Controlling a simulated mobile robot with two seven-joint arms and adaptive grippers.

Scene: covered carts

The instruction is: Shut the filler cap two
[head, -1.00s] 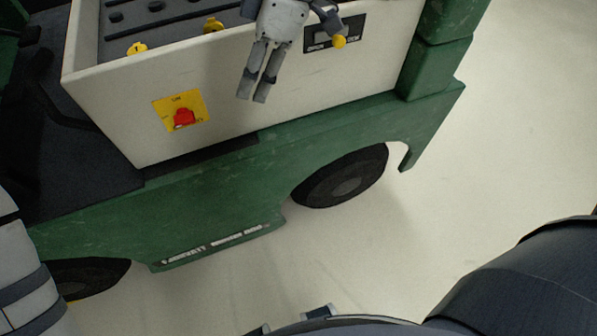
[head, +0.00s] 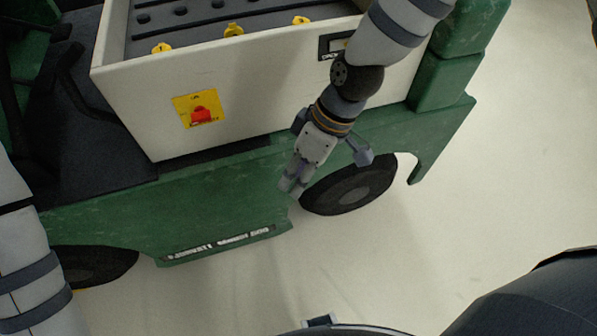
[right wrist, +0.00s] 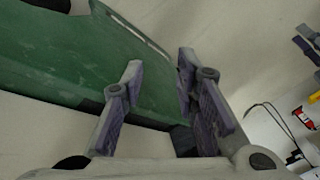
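Three yellow caps stand on the dark slotted panel inside the white box of the green cart: a left cap (head: 162,47), a middle cap (head: 233,30) and a right cap (head: 301,20). I cannot read any numbers on them, nor tell from here how far each is turned. My right gripper (head: 290,188) points down in front of the cart's green side, near the wheel, well below the caps. In the right wrist view its fingers (right wrist: 160,63) are apart with nothing between them. Only a link of my left arm shows at the left edge; its gripper is out of view.
The white box wall (head: 270,88) carries a yellow plate with a red switch (head: 201,115) and a dark label panel (head: 333,46), partly hidden by my right arm. The wheel (head: 350,188) is beside the right gripper.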

